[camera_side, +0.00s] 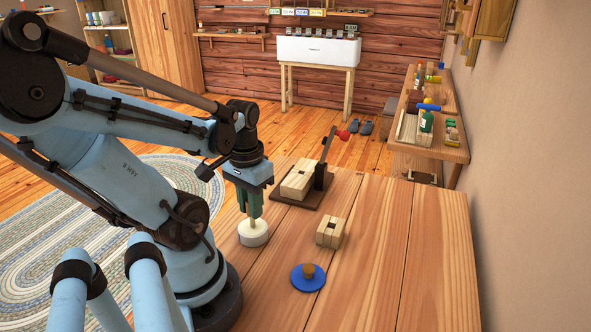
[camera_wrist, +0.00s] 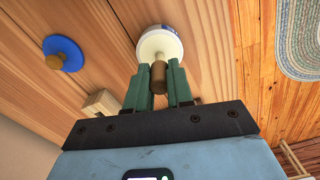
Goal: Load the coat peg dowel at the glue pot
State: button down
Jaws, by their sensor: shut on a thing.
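My gripper (camera_side: 252,214) points straight down, shut on a short wooden dowel. In the wrist view the dowel (camera_wrist: 158,76) stands between the green fingers (camera_wrist: 159,88). The white round glue pot (camera_side: 253,234) sits on the table directly below; it also shows in the wrist view (camera_wrist: 160,42). The dowel's lower end meets the top of the pot; I cannot tell how far it is inside. A pale wooden block (camera_side: 330,233) with a dark square hole stands to the right of the pot.
A blue disc (camera_side: 305,284) with a wooden knob lies on the table near the pot. The right part of the table (camera_side: 420,250) is clear.

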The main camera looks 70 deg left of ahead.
jog(key=shift+r, duration=3.5)
jog(key=shift+w, duration=0.1)
